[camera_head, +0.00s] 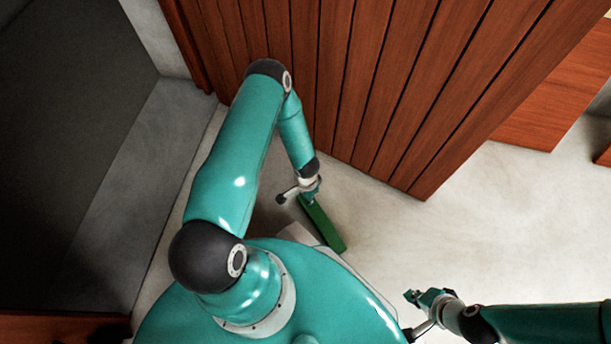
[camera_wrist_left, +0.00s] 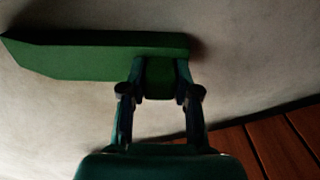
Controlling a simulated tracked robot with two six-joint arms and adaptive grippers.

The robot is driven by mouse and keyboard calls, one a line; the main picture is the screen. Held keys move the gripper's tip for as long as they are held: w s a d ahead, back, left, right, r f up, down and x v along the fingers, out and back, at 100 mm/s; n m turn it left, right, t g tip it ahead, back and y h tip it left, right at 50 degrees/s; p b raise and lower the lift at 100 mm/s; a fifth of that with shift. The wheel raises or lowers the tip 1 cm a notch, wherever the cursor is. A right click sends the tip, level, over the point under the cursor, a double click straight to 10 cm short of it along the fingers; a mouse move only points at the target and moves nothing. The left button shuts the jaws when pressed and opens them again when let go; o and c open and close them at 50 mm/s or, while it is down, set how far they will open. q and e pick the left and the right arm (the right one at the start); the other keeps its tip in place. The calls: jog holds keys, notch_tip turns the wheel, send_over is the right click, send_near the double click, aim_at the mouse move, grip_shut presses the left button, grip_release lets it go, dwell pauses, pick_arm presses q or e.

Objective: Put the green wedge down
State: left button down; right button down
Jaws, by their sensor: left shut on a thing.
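The green wedge (camera_head: 324,226) is a long green block. In the left wrist view the wedge (camera_wrist_left: 85,57) lies crosswise, with its tapered end at the left. My left gripper (camera_head: 311,190) is shut on the wedge near its blunt right end, as the left wrist view shows with the fingers (camera_wrist_left: 160,78) on either side. The pale floor (camera_wrist_left: 250,60) is behind the wedge; I cannot tell whether the wedge touches it. My right gripper (camera_head: 427,297) is at the lower right, away from the wedge, its finger opening too small to judge.
A red-brown plank panel (camera_head: 370,80) stands just beyond the left gripper. Bare concrete floor (camera_head: 480,225) lies open to the right. A dark grey surface (camera_head: 60,150) is at the far left, and another wooden piece (camera_head: 555,95) is at the upper right.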

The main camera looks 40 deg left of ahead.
pick_arm(q)
jog(key=c, duration=0.8)
grip_release()
jog(key=shift+c, duration=0.2)
notch_tip(320, 180, up, 12)
jog(key=p, duration=0.5)
jog(key=s+d+r+n+h, duration=0.2)
jog(key=d+r, duration=0.3)
jog(key=d, duration=0.3)
jog(key=s+d+r+n+h, duration=0.1)
jog(key=s+d+r+n, duration=0.1)
jog(key=d+r, duration=0.3)
jog(key=s+d, duration=0.1)
jog(key=d, duration=0.3)
jog(key=shift+s+n+t+h, duration=0.3)
jog(key=shift+s+h, duration=0.05)
jog(key=shift+h, duration=0.05)
jog(key=shift+r, duration=0.1)
